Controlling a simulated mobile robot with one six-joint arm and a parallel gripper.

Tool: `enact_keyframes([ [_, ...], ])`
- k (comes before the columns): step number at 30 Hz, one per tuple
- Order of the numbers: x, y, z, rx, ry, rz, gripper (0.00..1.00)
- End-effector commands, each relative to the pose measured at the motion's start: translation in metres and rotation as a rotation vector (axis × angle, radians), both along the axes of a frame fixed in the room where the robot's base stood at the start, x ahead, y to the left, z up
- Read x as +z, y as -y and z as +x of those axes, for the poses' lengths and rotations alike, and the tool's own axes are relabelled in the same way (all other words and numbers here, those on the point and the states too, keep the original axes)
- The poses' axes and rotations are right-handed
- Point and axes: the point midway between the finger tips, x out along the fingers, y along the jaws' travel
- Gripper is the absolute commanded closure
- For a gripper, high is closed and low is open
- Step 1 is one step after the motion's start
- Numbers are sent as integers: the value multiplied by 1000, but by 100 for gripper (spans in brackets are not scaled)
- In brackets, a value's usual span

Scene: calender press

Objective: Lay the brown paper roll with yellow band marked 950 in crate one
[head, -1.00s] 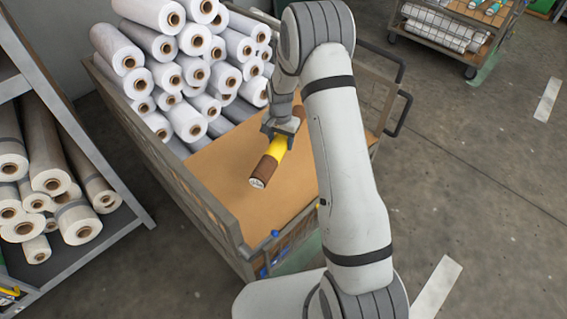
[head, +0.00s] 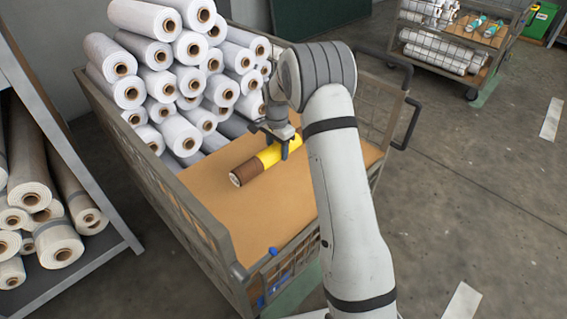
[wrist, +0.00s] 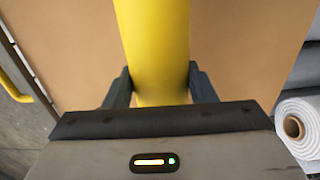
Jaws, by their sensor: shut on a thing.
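The brown paper roll with a yellow band (head: 247,172) is in my gripper (head: 277,150), over the bare tan floor of a wire-sided trolley. The fingers are shut on the yellow band, one on each side, as the wrist view (wrist: 160,90) also shows. The roll's brown end points to the lower left in the head view. I cannot read its marking or tell whether it touches the trolley floor. I cannot tell which container is crate one.
The trolley (head: 200,215) has several stacked white rolls (head: 178,135) at its back left. A shelf with several rolls (head: 55,240) stands at the left. Another trolley (head: 490,85) stands at the far right. Grey floor (head: 470,200) is clear on the right.

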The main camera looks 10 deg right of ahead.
Motion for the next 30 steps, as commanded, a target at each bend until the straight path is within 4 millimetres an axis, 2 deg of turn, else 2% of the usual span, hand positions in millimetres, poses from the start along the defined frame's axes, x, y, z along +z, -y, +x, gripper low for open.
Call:
enact_keyframes([
  [10,-48,-1,0,2,0,0,85],
  [22,-53,-1,0,3,2,0,85],
  [23,-53,-1,0,3,1,1,48],
  [30,-53,-1,0,3,1,1,28],
])
